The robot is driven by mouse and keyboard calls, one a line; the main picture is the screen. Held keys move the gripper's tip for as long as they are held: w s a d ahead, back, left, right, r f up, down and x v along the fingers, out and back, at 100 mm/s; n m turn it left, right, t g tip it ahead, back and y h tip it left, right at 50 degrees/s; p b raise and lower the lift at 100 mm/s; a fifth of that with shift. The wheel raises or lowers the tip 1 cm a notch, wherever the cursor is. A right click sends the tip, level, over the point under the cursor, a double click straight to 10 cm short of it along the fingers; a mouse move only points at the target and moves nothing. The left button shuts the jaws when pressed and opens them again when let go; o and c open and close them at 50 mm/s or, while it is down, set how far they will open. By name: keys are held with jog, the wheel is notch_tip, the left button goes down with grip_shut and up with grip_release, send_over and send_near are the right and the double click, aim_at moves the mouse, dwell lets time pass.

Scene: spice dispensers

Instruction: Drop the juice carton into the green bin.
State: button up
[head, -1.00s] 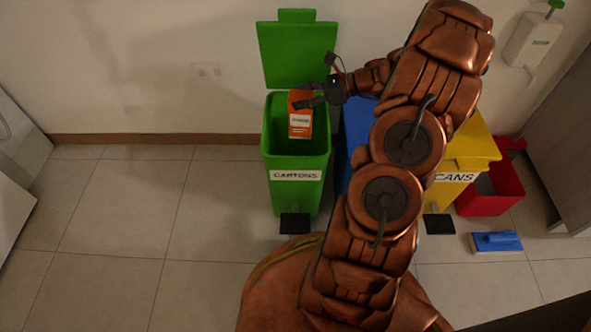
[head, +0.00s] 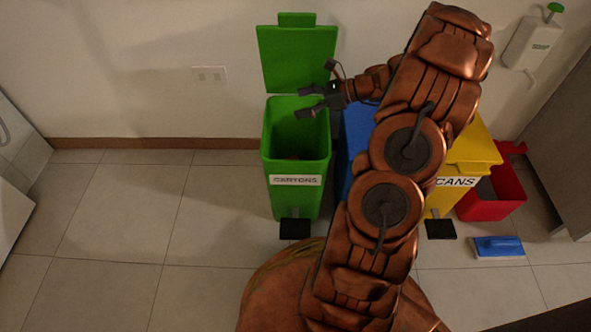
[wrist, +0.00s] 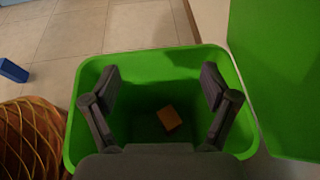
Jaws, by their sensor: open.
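The green bin (head: 297,205) stands against the wall with its lid (head: 297,60) raised and a "CARTONS" label on its front. My gripper (head: 302,102) is open and empty above the bin's opening. In the wrist view my gripper (wrist: 160,90) has its fingers spread wide over the green bin (wrist: 85,110). The orange juice carton (wrist: 170,118) lies low inside the bin, between and below the fingers, apart from them. In the head view only a small reddish bit of it (head: 291,157) shows; the front wall hides the rest.
A blue bin (head: 355,135) stands right of the green one, partly behind my arm. The floor to the left is clear.

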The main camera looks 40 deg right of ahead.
jog(key=v, duration=1.2)
jog(key=s+a+r+n+g+h+p, duration=0.15)
jog(key=a+r+n+g+p, duration=0.35)
jog(key=a+r+p, duration=0.65)
jog(key=s+a+r+n+g+p, duration=0.35)
jog(key=a+r+n+p, duration=0.4)
jog(key=a+r, duration=0.65)
jog(key=s+a+r+n+g+h+p, duration=0.1)
jog(key=s+a+r+n+h+p, duration=0.2)
jog(key=s+r+n+p, duration=0.4)
jog(key=s+a+r+n+g+h+p, duration=0.1)
jog(key=s+a+r+n+h+p, duration=0.3)
jog(key=s+r+n+p, duration=0.3)
jog(key=s+r+h+p, duration=0.1)
jog(key=s+r+p, duration=0.4)
jog(key=p, duration=0.5)
notch_tip(320, 180, up, 2)
jog(key=shift+r, duration=0.1)
